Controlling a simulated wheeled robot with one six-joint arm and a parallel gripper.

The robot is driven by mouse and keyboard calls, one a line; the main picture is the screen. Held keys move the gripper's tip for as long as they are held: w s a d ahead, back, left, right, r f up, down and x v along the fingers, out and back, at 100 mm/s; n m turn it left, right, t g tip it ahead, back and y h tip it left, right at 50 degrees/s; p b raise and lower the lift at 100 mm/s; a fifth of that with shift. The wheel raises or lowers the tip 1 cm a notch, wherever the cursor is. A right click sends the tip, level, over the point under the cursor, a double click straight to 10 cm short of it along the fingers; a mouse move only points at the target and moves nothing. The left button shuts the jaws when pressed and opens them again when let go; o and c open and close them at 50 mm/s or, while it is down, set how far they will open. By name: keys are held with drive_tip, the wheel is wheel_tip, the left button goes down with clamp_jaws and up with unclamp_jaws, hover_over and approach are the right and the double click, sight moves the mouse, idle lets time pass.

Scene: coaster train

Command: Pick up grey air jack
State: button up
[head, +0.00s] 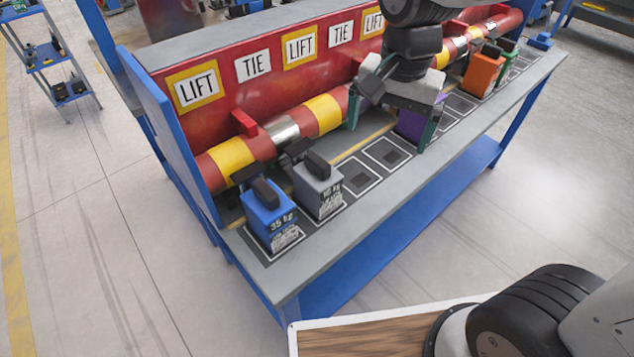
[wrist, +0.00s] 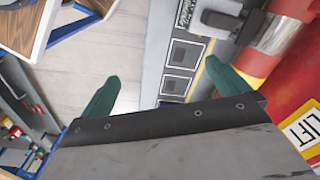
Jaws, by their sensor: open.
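The grey air jack (head: 318,190) stands upright on the bench's front ledge in the head view, just right of the blue jack. It has a dark top handle and a weight label on its front. My gripper (head: 388,137) is above the ledge, to the right of and farther back than the grey jack, apart from it. The fingers are spread wide, with nothing seen gripped between them. In the wrist view, my gripper (wrist: 161,71) shows two green fingers apart.
The blue 35 kg jack (head: 268,217) stands close beside the grey one. A purple jack (head: 410,125) is partly hidden behind my gripper. Orange (head: 484,71) and green (head: 508,57) jacks stand farther right. Empty marked squares (head: 387,153) lie between. The red-yellow tube (head: 233,153) runs behind.

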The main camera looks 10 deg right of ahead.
sight(317, 176)
drive_tip(key=w+a+f+m, duration=0.1)
drive_tip(key=w+a+f, duration=0.1)
drive_tip(key=a+f, duration=0.1)
drive_tip(key=w+a+f+m, duration=0.1)
drive_tip(key=a+f+m, duration=0.1)
drive_tip(key=a+f, duration=0.1)
drive_tip(key=w+a+f+m, duration=0.1)
drive_tip(key=w+a+f, duration=0.1)
drive_tip(key=a, duration=0.2)
drive_tip(key=shift+w+a+f+g, duration=0.3)
drive_tip(key=shift+w+a+f, duration=0.05)
drive_tip(key=shift+a+f, duration=0.05)
drive_tip(key=shift+m, duration=0.3)
drive_tip(key=f, duration=0.8)
drive_tip(key=shift+s, duration=0.2)
drive_tip(key=c, duration=1.6)
drive_tip(key=shift+r, duration=0.1)
